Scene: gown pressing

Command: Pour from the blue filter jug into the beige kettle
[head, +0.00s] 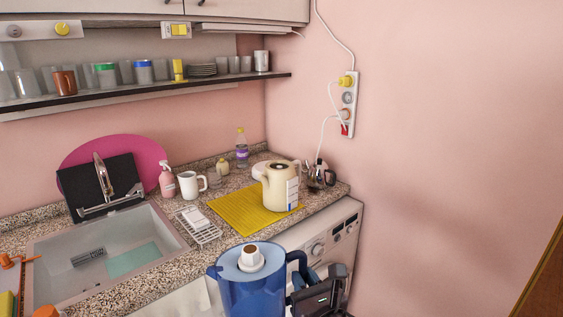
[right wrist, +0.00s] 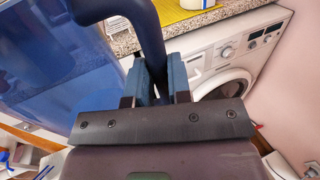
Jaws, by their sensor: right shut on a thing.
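The blue filter jug (head: 245,290) is large and close in the lower middle of the head view, upright, with a pale blue lid and a white knob. Its blue wall (right wrist: 45,70) fills the left of the right wrist view. My right gripper (head: 312,283) is shut on the jug's handle, with its blue fingers (right wrist: 163,80) on either side of the handle's lower part. The beige kettle (head: 278,188) stands upright on a yellow mat (head: 240,211) on the counter, beyond the jug. Its opening shows dark at the top. My left gripper is not in view.
A sink (head: 110,255) lies left of the mat. A wire rack (head: 199,226), a white mug (head: 191,185) and a pink soap bottle (head: 167,180) stand between them. A steel kettle (head: 320,175) stands right of the beige one. A washing machine (head: 325,240) is below the counter.

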